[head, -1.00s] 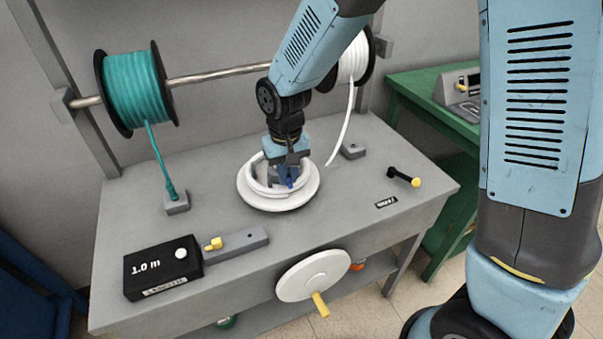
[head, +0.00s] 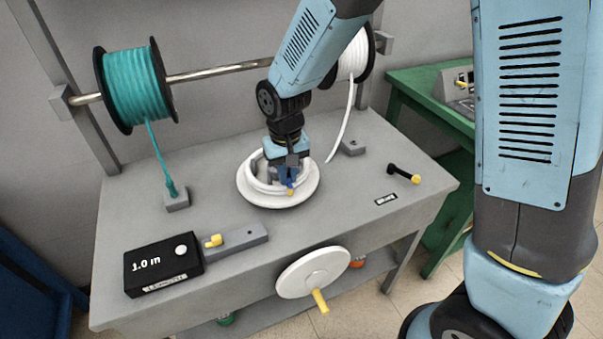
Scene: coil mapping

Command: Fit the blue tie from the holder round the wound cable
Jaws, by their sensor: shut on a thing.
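The white wound cable (head: 257,180) lies as a coil on a round white plate (head: 262,201) in the middle of the bench. My gripper (head: 289,182) points down over the right front part of the coil. It is shut on the small blue tie (head: 284,172), which is at the coil. A small yellow-orange spot shows just below the tie. The jaws hide much of the tie, and I cannot tell whether it goes round the cable. I cannot make out the tie holder.
A teal cable reel (head: 134,87) and a white reel (head: 357,60) hang on a bar behind. A black box (head: 162,270) marked 1.0 m sits front left. A black lever (head: 404,174) stands right. A white handwheel (head: 312,272) is on the bench front.

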